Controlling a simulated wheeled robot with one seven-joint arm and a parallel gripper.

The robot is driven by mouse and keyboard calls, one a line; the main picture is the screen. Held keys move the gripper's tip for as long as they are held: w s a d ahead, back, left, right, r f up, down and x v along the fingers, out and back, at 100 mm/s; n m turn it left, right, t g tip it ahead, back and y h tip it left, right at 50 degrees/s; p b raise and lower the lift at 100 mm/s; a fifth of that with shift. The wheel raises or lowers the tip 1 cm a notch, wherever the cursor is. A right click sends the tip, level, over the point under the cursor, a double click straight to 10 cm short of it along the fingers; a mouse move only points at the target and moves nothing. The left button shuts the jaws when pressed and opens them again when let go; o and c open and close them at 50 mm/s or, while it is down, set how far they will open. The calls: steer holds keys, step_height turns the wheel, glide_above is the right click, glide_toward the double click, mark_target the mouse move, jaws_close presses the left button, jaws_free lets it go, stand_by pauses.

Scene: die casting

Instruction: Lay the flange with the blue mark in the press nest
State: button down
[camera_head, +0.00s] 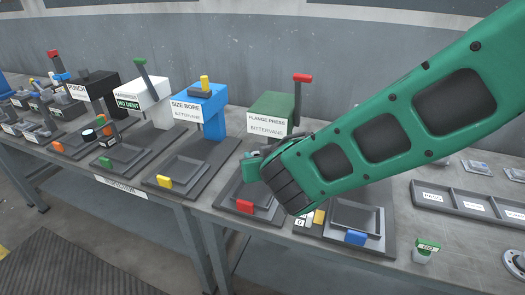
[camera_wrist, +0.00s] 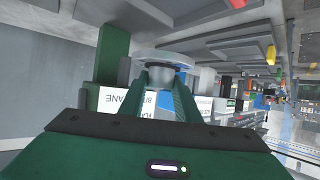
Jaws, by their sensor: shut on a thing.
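My gripper (camera_wrist: 164,82) is shut on a pale grey flange (camera_wrist: 165,57), held by its hub between the two green fingers in the wrist view. No blue mark shows on the visible part of this flange. The flange press (camera_head: 272,112) is a green column with a red-tipped lever and a name sign. Its dark nest (camera_head: 236,188), with a red tab (camera_head: 244,207) in front, is partly covered by my arm in the head view. My gripper hangs near the press, around its nest; the flange itself is hidden there, so their gap cannot be told.
The blue size bore station (camera_head: 205,108) stands left of the press. A tray with a blue tab (camera_head: 356,238) lies to the right. Further right are a labelled sorting tray (camera_head: 465,202), a green-topped gauge (camera_head: 424,250) and another flange (camera_head: 516,262) at the picture edge.

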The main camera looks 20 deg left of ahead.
steer(key=shift+s+a+r, duration=0.1)
steer(key=shift+s+a, duration=0.1)
steer(key=shift+a, duration=0.25)
steer(key=shift+w+d, duration=0.1)
steer(key=shift+d, duration=0.05)
steer(key=shift+d, duration=0.1)
glide_above(257, 192)
steer(key=shift+f, duration=4.4)
steer(key=c, duration=1.3)
jaws_free()
steer(key=shift+o, duration=0.2)
